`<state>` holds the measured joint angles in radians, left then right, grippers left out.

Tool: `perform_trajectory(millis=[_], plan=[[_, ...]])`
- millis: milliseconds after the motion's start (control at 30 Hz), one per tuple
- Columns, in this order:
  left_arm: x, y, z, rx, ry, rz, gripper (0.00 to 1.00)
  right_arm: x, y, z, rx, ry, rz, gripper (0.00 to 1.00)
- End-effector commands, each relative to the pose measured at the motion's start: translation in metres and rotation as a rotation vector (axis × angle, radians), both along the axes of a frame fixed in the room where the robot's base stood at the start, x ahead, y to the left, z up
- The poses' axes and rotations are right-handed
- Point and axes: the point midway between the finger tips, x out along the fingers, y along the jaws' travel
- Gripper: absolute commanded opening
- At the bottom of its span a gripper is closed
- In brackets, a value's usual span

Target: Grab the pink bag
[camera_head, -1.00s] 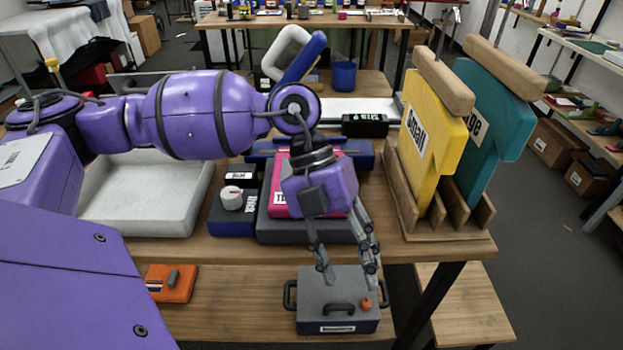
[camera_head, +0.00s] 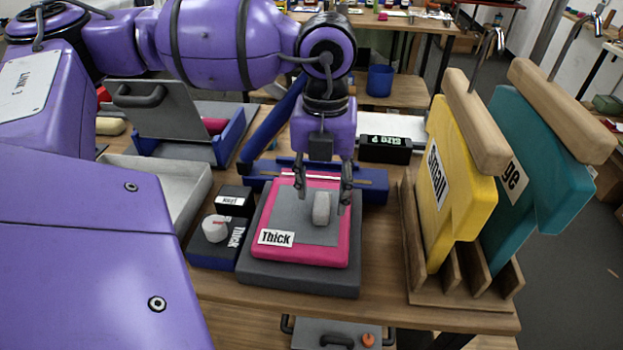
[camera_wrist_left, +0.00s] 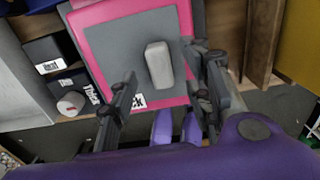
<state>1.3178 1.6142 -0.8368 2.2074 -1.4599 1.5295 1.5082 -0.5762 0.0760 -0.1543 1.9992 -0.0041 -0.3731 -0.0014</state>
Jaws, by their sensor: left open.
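The pink slab-like thing marked "Thick" (camera_head: 257,250), which I take for the pink bag, lies flat on a dark grey block (camera_head: 300,281). It has a grey panel on top with a pale grey upright grip (camera_head: 321,208). In the left wrist view the pink piece (camera_wrist_left: 97,55) and its pale grip (camera_wrist_left: 158,66) also show. My left gripper (camera_head: 323,192) points down over it, fingers apart on either side of the grip, seemingly not touching it. Its fingers (camera_wrist_left: 165,95) also show open in the wrist view. My right gripper is not in view.
A dark box with a white knob (camera_head: 214,228) stands left of the block. A wooden rack (camera_head: 410,235) with yellow (camera_head: 450,170) and teal (camera_head: 520,165) shirt-shaped boards stands at right. A blue bar (camera_head: 372,180) lies behind. A grey-lidded box (camera_head: 335,333) sits below.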

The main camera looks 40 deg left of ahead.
Motion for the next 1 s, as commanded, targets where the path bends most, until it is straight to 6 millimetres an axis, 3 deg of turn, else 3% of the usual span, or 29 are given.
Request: perform_trajectory(millis=[233, 533, 867, 1000], plan=[[-0.001, 0.001, -0.035, -0.001, 0.001, 0.0, 0.45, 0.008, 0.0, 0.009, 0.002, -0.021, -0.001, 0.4], [-0.001, 0.001, -0.04, -0.001, 0.0, 0.0, 0.45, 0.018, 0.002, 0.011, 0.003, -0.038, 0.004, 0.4], [-0.001, 0.001, -0.04, -0.001, 0.0, 0.0, 0.02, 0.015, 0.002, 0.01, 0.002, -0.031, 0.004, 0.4], [0.0, 0.001, -0.04, -0.001, -0.001, 0.0, 0.0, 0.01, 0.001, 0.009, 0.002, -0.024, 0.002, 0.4]])
